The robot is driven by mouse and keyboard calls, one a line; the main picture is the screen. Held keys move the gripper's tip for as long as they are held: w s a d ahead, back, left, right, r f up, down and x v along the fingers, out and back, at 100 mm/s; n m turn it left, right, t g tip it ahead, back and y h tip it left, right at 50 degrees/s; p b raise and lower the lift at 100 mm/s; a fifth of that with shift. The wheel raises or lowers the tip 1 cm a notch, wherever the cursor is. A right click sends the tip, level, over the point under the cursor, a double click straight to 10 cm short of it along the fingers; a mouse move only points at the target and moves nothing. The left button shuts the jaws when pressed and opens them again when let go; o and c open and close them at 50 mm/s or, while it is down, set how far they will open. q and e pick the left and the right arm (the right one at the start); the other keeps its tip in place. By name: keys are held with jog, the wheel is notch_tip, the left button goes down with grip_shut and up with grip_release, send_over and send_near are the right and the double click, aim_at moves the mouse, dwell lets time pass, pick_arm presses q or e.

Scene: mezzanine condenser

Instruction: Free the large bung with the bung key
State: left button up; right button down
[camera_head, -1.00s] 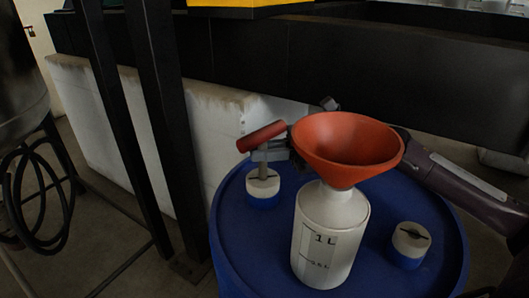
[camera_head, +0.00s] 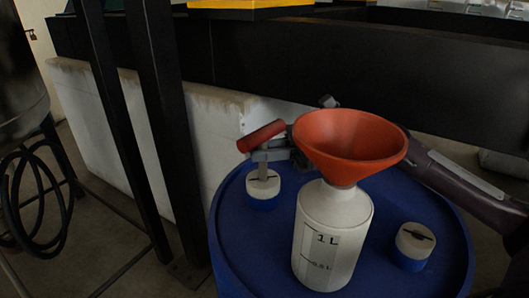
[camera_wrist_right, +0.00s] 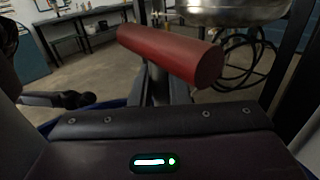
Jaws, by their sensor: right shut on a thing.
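The bung key has a red cylinder handle (camera_head: 261,135) and a grey shank, which stands over the far-left bung (camera_head: 263,192) on the blue drum (camera_head: 235,245). The shank's lower end appears to meet the slot in that bung's white top; how deep it sits I cannot tell. A second white-and-blue bung (camera_head: 413,246) with a dark slot is at the drum's right. My right gripper (camera_head: 271,155) is shut on the key below the handle, partly hidden by the funnel. The red handle also shows close up in the right wrist view (camera_wrist_right: 172,55). My left gripper is not in view.
A white 1 L bottle (camera_head: 332,235) with an orange funnel (camera_head: 348,140) stands on the drum between the bungs, close to my right arm. Black posts (camera_head: 160,130) stand to the left. A long black beam (camera_head: 300,55) and a white block wall (camera_head: 210,115) are behind.

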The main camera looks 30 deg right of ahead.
jog(key=shift+g+b, duration=0.3)
jog(key=shift+r+n, duration=0.15)
jog(key=shift+n, duration=0.15)
jog(key=shift+n+g+p, duration=0.35)
jog(key=shift+n+g, duration=0.05)
jog(key=shift+g, duration=0.2)
jog(key=shift+n+g+y+b, duration=0.3)
jog(key=shift+n+g+b, duration=0.15)
jog(key=shift+g, duration=0.35)
jog(key=shift+n+g+b, duration=0.35)
jog(key=shift+n+g, duration=0.1)
jog(key=shift+g, duration=0.15)
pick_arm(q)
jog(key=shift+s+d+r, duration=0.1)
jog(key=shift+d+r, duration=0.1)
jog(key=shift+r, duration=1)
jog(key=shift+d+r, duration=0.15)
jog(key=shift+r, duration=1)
pick_arm(e)
jog(key=shift+g, duration=0.4)
